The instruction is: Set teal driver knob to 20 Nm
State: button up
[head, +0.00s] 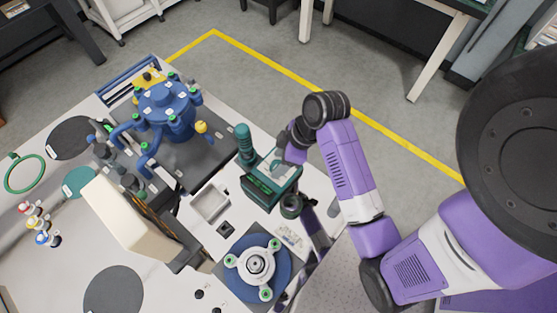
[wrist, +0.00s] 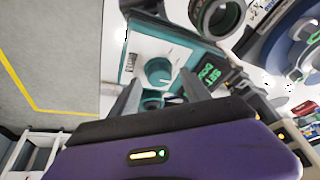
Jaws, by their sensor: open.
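The teal driver station (head: 262,192) is a teal box with a pale top and a dark display on its front, near the right edge of the workbench. In the wrist view its display (wrist: 208,74) shows green characters starting with "SET"; I cannot read the number for sure. A round teal knob (wrist: 158,70) sits on the pale top. A teal upright cylinder (head: 243,137) stands at the station's far left in the head view. My gripper (wrist: 161,84) is open, its two fingers on either side of the knob's near side, with nothing held. Whether they touch it is unclear.
A blue pump-like vessel (head: 168,110) stands at the back of the bench. A round blue fixture with a white three-armed flange (head: 254,264) lies in front of the station. A white tray (head: 209,204) and a cream monitor (head: 126,212) are to the left.

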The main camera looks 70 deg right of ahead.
jog(key=shift+f, duration=0.2)
grip_shut()
jog(key=shift+r, duration=0.1)
jog(key=m+h+p, duration=0.1)
jog(key=m+p, duration=0.2)
jog(key=shift+a+r+p, duration=0.15)
jog(key=shift+p, duration=0.25)
jog(key=m+h+p, duration=0.2)
jog(key=m+p, duration=0.1)
jog(key=m, duration=0.1)
jog(key=shift+w+f+m, duration=0.1)
jog(key=shift+f+m, duration=0.1)
jog(key=shift+m, duration=0.3)
